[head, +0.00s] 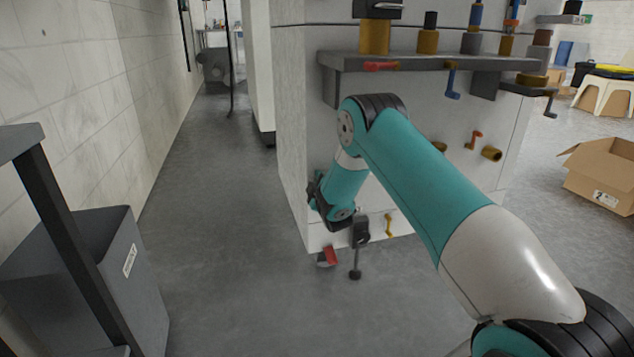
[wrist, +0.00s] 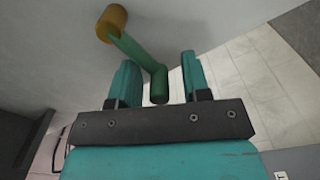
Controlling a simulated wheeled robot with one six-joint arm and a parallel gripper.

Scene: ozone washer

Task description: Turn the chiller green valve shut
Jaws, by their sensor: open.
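The green valve handle (wrist: 134,55) is a bent lever on a round orange-brown stem (wrist: 112,23) that comes out of a pale wall, seen in the wrist view. Its end knob (wrist: 159,86) hangs between the two teal fingers. My gripper (wrist: 158,62) is open, with one finger on each side of the handle. The picture does not settle whether either finger touches it. In the head view the green valve does not show, and my arm bends down at the left edge of the white cabinet (head: 300,120).
The cabinet front has a grey shelf (head: 420,62) with red and blue handles, and a yellow handle (head: 389,225) low down. A red part (head: 328,257) is near the floor. A grey bin (head: 100,270) stands left, a cardboard box (head: 605,175) right. The left aisle floor is clear.

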